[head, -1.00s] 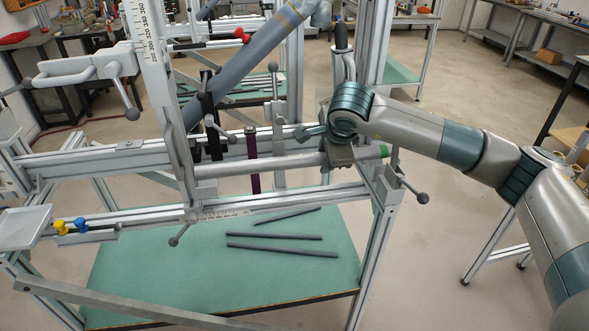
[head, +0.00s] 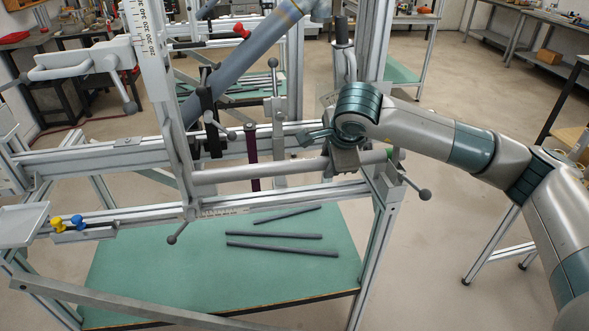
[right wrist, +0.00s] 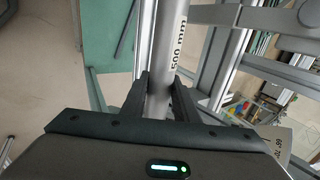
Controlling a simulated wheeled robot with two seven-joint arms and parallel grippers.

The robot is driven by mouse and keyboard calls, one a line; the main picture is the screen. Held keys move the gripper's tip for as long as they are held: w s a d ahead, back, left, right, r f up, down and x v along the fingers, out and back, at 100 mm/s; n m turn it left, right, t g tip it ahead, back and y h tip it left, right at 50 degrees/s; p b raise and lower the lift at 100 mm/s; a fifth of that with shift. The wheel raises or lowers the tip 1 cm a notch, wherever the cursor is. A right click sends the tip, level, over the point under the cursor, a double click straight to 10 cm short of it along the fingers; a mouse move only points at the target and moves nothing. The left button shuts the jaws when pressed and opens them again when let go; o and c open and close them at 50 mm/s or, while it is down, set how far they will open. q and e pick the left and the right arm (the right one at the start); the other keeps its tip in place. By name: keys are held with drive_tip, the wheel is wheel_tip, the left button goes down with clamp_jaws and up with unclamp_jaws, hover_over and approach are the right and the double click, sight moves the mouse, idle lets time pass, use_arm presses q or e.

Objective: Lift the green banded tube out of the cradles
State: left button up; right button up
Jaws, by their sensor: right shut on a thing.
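The green banded tube (head: 265,170) is a grey tube lying roughly level across the frame in the head view. Its green band (head: 392,154) shows at the right end, beside an upright post. My right gripper (head: 343,158) is shut on the tube near that end. In the right wrist view the tube (right wrist: 168,45), marked "500 mm", runs between the two dark fingers of my right gripper (right wrist: 160,95). The left part of the tube passes by an upright with a scale. Whether the tube still touches the cradles cannot be told. My left gripper is not in view.
The aluminium frame (head: 110,160) surrounds the tube, with a clamp lever (head: 418,190) near its right end. A purple post (head: 252,160) and black clamps stand behind it. Several dark rods (head: 280,248) lie on the green shelf below. A white tray (head: 22,228) is at left.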

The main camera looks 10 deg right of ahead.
sight(297, 167)
drive_tip(key=shift+s+r, duration=0.1)
drive_tip(key=shift+s, duration=0.25)
drive_tip(key=shift+a, duration=0.1)
drive_tip(key=shift+a+b, duration=1.55)
drive_tip(key=shift+a, duration=2.25)
drive_tip(key=shift+s, duration=0.15)
drive_tip(key=s+b, duration=0.2)
drive_tip(key=s, duration=0.6)
drive_tip(key=shift+b, duration=0.35)
drive_tip(key=shift+r, duration=0.1)
wheel_tip(297, 167, up, 10)
drive_tip(key=p, duration=0.2)
idle(0.4)
drive_tip(key=shift+s, duration=0.1)
